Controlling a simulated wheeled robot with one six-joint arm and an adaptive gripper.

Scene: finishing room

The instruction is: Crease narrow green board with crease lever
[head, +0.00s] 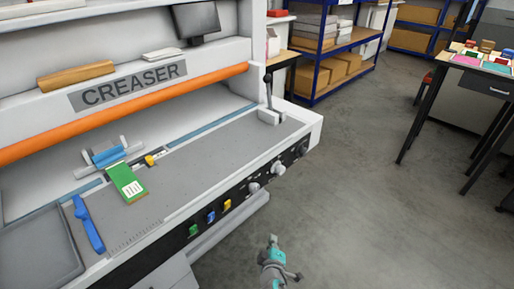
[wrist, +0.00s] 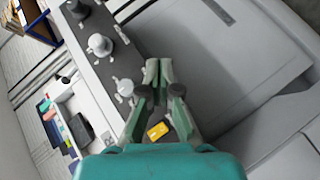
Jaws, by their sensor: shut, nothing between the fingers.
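The narrow green board (head: 126,184) lies on the creaser's grey bed with a white label facing up. Its far end is by a blue clamp-like part (head: 108,157). An upright lever with a black knob (head: 268,88) stands on a white base at the right end of the bed; it looks like the crease lever. My gripper (head: 273,241) is low in front of the machine, apart from board and lever. In the wrist view my gripper (wrist: 158,66) is shut and empty, in front of the dark control panel. Board and lever are not clear in the wrist view.
The creaser's front panel has green, blue and yellow buttons (head: 210,217) and white knobs (head: 254,188). A blue tool (head: 88,224) and a grey tray (head: 38,246) are at the bed's left. An orange bar (head: 130,108) spans the back. Open floor (head: 350,190) lies to the right.

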